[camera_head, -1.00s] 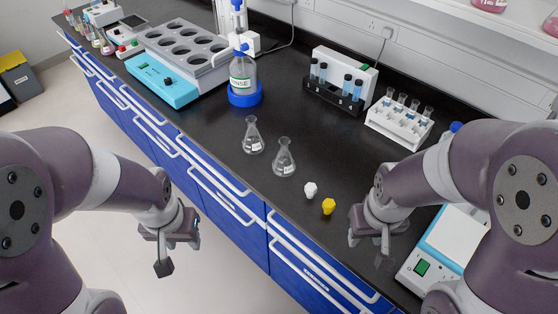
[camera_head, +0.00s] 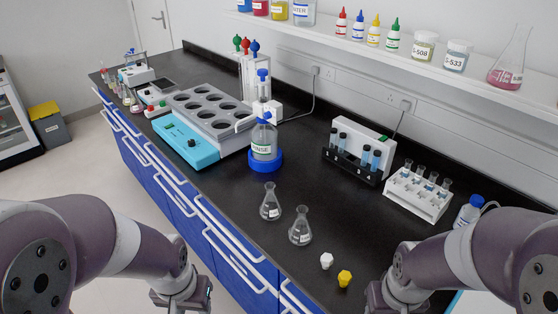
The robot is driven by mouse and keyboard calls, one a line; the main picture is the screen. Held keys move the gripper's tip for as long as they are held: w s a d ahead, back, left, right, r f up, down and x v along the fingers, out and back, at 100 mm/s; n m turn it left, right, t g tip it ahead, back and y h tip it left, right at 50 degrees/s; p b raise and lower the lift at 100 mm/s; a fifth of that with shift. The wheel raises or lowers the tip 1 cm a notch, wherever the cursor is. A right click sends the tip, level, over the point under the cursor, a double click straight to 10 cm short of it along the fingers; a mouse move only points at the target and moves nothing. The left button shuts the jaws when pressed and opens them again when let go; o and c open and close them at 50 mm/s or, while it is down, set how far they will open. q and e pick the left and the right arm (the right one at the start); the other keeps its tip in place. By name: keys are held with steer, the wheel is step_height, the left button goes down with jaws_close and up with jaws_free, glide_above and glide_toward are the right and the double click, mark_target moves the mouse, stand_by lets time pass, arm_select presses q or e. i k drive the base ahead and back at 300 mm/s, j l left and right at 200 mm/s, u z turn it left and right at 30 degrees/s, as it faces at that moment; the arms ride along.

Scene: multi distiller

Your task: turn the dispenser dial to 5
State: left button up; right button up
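The dispenser (camera_head: 265,107) has a white body with a blue knob on top and sits on a clear bottle (camera_head: 264,141) labelled as rinse, standing upright in a blue ring base. A white spout points left. The numbers on its dial are too small to read. My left gripper (camera_head: 186,300) is at the lower left edge, in front of the bench and far from the dispenser. My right gripper (camera_head: 384,302) is at the bottom right, near the yellow stopper. The lower parts of both grippers are cut off by the frame, and nothing is seen held.
Two flasks (camera_head: 270,203) (camera_head: 301,228) stand in front of the bottle, with white (camera_head: 327,261) and yellow (camera_head: 344,279) stoppers nearby. A blue water bath (camera_head: 186,141) is left of the dispenser. Tube racks (camera_head: 357,151) (camera_head: 418,194) stand right. A shelf (camera_head: 420,62) runs behind.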

mark_target(267, 115)
steer(key=i+j, duration=0.95)
steer(key=j, duration=0.15)
